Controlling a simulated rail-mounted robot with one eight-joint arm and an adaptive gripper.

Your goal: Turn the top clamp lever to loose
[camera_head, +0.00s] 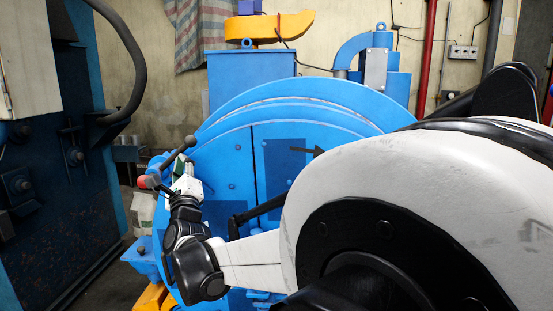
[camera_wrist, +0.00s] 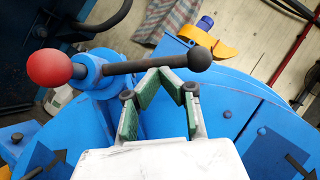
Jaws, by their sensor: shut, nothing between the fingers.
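The top clamp lever is a dark rod (camera_wrist: 140,66) with a black ball at its right end and a red ball (camera_wrist: 49,68) at its left. It sits on a round blue clamp hub (camera_wrist: 98,72) at the drum's edge. In the head view the lever (camera_head: 172,158) slants up to the right at the left side of the blue drum door. My gripper (camera_wrist: 173,82), with green-padded fingers, is shut and empty. Its fingertips are beside the rod, near the black ball end; I cannot tell whether they touch it. In the head view the fingers are small and partly hidden.
The blue drum machine (camera_head: 285,105) fills the middle. My own white arm covers much of the right. A dark blue cabinet (camera_head: 60,170) with a thick black hose (camera_head: 137,75) stands at the left. A striped cloth (camera_head: 200,35) hangs on the back wall. A narrow floor gap lies between cabinet and drum.

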